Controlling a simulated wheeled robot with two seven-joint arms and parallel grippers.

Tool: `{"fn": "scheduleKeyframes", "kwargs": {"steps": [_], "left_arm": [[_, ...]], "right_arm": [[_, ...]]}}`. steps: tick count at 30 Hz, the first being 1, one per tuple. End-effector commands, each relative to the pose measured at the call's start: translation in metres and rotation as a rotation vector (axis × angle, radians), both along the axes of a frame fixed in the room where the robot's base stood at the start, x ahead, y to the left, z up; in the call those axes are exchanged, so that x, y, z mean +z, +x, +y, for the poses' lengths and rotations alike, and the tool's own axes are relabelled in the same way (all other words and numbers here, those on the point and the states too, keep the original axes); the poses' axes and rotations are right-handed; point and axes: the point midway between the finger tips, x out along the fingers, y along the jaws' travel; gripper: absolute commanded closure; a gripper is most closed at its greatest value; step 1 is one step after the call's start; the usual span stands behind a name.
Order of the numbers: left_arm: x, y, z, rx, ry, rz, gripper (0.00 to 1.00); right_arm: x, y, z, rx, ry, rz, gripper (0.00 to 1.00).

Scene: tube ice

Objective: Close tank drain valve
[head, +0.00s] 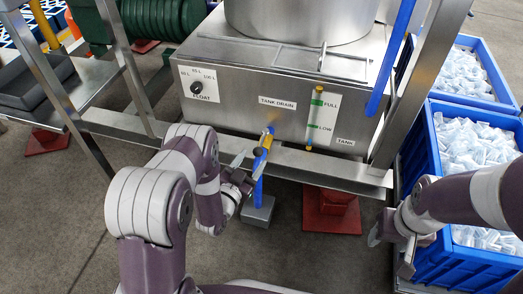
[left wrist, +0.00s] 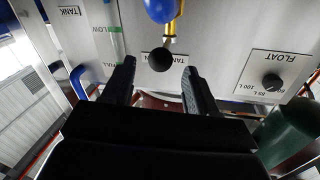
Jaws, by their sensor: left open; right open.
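The tank drain valve (head: 264,142), yellow with blue parts, sits on the front of the steel tank (head: 225,103) below the TANK DRAIN label (head: 277,103). A blue pipe (head: 258,190) runs down under it. My left gripper (head: 243,170) is open just left of the valve and beside the pipe. In the left wrist view, my open left gripper (left wrist: 160,82) points at the tank front. A black knob (left wrist: 160,60), a yellow part and a blue ball (left wrist: 161,9) show ahead, the knob between and beyond the fingertips. My right gripper (head: 388,250) is open and empty at the lower right.
A steel frame bar (head: 330,172) runs across below the valve. Blue crates of ice (head: 460,262) stand at the right, close to my right gripper. A FLOAT dial (head: 196,88) and a level gauge (head: 314,115) flank the label. A grey block stands under the pipe.

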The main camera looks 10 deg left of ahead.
Motion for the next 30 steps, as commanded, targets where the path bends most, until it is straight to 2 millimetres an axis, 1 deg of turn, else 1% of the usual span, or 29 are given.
{"fn": "scheduleKeyframes", "kwargs": {"steps": [1,3,6,9,13,19,20,21,23,24,25,30], "left_arm": [[-0.007,0.012,-0.004,-0.003,0.001,-0.005,0.42],[-0.006,0.029,-0.007,-0.002,0.0,-0.005,0.42],[-0.005,0.047,-0.011,0.0,0.0,-0.003,0.42],[-0.003,0.059,-0.014,0.0,-0.001,0.0,0.42],[-0.001,0.065,-0.015,0.001,-0.001,0.002,0.42],[0.0,0.065,-0.015,0.001,-0.001,0.002,0.42],[0.0,0.065,-0.015,0.001,-0.001,0.002,0.51],[0.0,0.065,-0.015,0.001,-0.001,0.002,0.65],[0.0,0.065,-0.015,0.001,-0.001,0.002,0.84],[0.0,0.065,-0.015,0.001,-0.001,0.002,0.97],[0.0,0.065,-0.015,0.001,-0.001,0.002,1.0],[-0.001,0.066,-0.017,0.0,-0.001,0.002,1.0]], "right_arm": [[-0.014,0.0,0.0,0.0,0.0,0.0,0.42],[-0.022,0.0,0.0,0.0,0.0,0.0,0.42],[-0.03,0.0,0.0,0.0,0.0,0.0,0.42],[-0.034,0.0,0.0,0.0,0.0,0.0,0.42],[-0.035,0.0,0.0,0.0,0.0,0.0,0.42],[-0.034,0.0,0.0,0.0,0.0,0.0,0.42],[-0.034,0.0,0.0,0.0,0.0,0.0,0.42],[-0.034,0.0,0.0,0.0,0.0,0.0,0.42],[-0.034,0.0,0.0,0.0,0.0,0.0,0.42],[-0.034,0.0,0.0,0.0,0.0,0.0,0.42],[-0.034,0.0,0.0,0.0,0.0,0.0,0.42],[-0.034,0.0,0.0,0.0,0.0,0.0,0.42]]}}
